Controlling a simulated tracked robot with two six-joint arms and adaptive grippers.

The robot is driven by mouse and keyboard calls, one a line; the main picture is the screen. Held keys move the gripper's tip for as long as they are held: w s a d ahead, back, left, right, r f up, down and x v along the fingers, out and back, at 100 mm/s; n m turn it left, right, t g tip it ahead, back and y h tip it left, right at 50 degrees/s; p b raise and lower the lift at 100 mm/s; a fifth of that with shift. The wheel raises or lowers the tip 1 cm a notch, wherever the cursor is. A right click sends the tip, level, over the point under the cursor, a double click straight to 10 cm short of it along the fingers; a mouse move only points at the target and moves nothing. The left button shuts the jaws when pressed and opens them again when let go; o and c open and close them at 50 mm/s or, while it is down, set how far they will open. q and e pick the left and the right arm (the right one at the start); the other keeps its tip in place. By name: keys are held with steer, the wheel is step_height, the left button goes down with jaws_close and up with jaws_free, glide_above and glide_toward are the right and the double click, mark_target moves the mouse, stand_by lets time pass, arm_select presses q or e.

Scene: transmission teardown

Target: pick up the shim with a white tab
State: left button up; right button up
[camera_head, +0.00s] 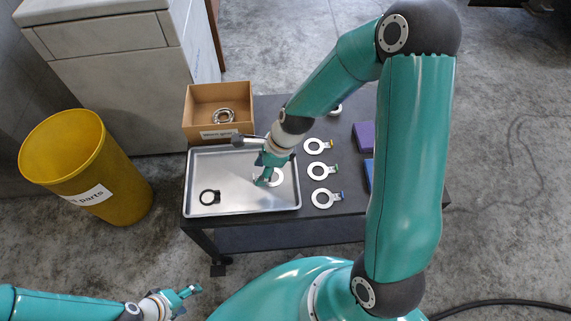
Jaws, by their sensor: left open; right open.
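Several ring-shaped shims with small tabs lie on the dark table right of the tray: an upper shim (312,146), a middle shim (316,171) and a lower shim (320,198). Their tabs look coloured; I cannot make out a white one. Another pale ring (336,111) shows partly behind my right arm. A silver ring (277,177) lies in the tray, partly hidden by my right gripper (266,180), which is open, low over the tray. My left gripper (188,292) is open and empty, in front of the table at the lower left.
Purple (364,136) and blue blocks are partly hidden by my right arm. A yellow bin (115,185) stands left of the table.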

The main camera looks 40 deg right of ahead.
mark_target(255, 180)
steer(key=x, duration=0.3)
steer(key=shift+w+f+b, duration=0.1)
steer(key=shift+f+b, duration=0.25)
jaws_close()
